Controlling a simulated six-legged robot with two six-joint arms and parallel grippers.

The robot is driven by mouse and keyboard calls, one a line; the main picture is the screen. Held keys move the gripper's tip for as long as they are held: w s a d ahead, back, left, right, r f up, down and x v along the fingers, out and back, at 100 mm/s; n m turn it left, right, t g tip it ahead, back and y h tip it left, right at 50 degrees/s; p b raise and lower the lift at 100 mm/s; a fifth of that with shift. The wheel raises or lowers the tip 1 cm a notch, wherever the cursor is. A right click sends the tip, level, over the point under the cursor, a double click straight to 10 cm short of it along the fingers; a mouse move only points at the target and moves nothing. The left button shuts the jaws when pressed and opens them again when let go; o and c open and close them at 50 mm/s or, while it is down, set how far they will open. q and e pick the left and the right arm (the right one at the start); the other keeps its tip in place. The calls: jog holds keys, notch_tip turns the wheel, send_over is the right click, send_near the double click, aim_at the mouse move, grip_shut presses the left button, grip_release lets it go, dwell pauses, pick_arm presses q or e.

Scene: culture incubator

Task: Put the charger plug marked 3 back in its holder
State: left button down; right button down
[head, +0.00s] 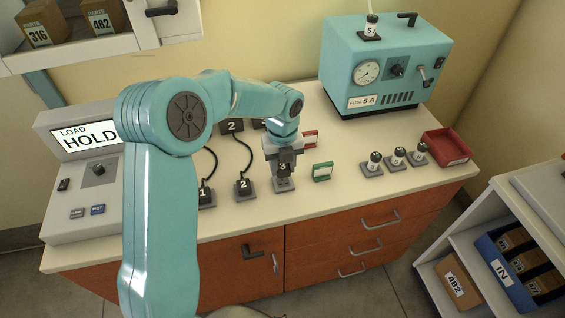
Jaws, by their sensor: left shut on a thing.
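The charger plug marked 3 (283,167) is dark with a white number. My left gripper (284,155) is shut on it, pointing down near the front of the bench. A small grey holder (284,186) stands directly below the plug. I cannot tell whether the plug touches it. The plug marked 2 (243,187) and the plug marked 1 (206,195) stand in holders to the left, each with a black cable. My right gripper is not in view.
A green-framed card (322,171) stands just right of the plug, with a red one (310,139) behind. The teal incubator (385,60) is at the back; a HOLD display unit (85,138) is left.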

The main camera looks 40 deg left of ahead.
aim_at(283, 166)
pick_arm(q)
notch_tip(283, 166, down, 2)
jog(key=shift+w+f+b, duration=0.15)
jog(key=shift+f+b, duration=0.05)
jog(key=shift+b, duration=0.45)
jog(key=shift+f+b, duration=0.4)
jog(key=shift+f, duration=0.05)
jog(key=shift+p, duration=0.45)
dwell(1.0)
jog(key=shift+f+b, duration=0.35)
jog(key=shift+f, duration=0.2)
jog(key=c, duration=0.6)
grip_release()
jog(key=shift+r, duration=0.15)
notch_tip(283, 166, up, 16)
jog(key=shift+r, duration=0.1)
